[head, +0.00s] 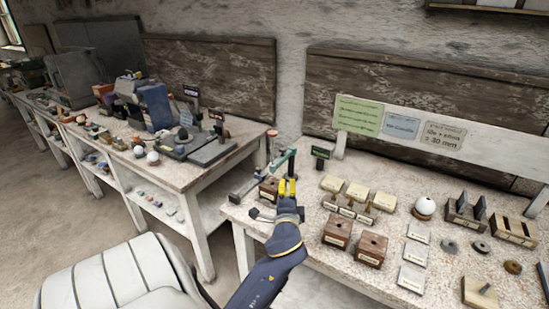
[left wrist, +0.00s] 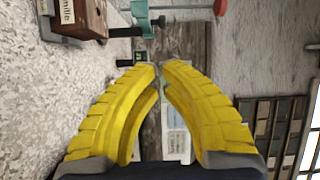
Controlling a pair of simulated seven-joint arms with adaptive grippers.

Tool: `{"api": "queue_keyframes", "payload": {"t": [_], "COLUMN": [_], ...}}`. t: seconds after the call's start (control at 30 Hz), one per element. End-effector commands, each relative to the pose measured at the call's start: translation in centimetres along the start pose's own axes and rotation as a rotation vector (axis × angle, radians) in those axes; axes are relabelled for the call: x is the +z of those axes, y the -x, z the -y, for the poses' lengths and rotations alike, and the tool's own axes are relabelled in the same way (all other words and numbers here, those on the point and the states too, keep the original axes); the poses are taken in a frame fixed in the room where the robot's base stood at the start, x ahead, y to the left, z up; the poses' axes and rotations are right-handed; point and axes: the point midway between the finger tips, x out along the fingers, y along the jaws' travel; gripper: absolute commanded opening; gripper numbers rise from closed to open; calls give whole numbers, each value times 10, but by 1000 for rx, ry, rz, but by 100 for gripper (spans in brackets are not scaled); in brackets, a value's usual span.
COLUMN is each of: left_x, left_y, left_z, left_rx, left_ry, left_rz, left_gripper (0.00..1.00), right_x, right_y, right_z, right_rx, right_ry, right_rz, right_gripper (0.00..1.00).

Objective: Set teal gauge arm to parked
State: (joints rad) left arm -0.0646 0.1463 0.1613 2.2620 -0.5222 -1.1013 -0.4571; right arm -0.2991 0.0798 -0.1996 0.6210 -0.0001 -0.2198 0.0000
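The teal gauge arm (head: 278,163) is a slim bar at the left edge of the right-hand table, running obliquely beside a post with a red top (head: 271,136). In the left wrist view a teal part (left wrist: 141,12) and the red end (left wrist: 220,8) show at the top edge, partly cut off. My left gripper (head: 287,182) has yellow fingers and stands just in front of the gauge, apparently apart from it. In the left wrist view its fingertips (left wrist: 160,66) meet with nothing visible between them. My right gripper is not in view.
A labelled wooden block (head: 268,190) stands close beside my left gripper. Two brown blocks (head: 338,231), a white sphere (head: 424,206) and small racks crowd the table to the right. A small dark sign (head: 321,152) stands behind. A cluttered second table (head: 215,160) is at left.

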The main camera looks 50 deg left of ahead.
Motion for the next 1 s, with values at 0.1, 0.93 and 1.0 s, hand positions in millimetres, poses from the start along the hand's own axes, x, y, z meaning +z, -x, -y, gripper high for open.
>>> {"api": "queue_keyframes", "payload": {"t": [0.1, 0.93, 1.0], "left_x": [2, 4, 5], "left_y": [3, -40, -53], "left_z": [-2, -2, -2], "left_rx": [6, 7, 7], "left_ry": [-50, -72, -71], "left_rz": [27, 35, 35], "left_gripper": [0, 0, 0], "right_x": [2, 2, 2], "right_y": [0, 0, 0], "right_z": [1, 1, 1], "right_rx": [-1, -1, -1], "right_ry": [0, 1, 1], "right_rz": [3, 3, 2], "right_gripper": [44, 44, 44]}}
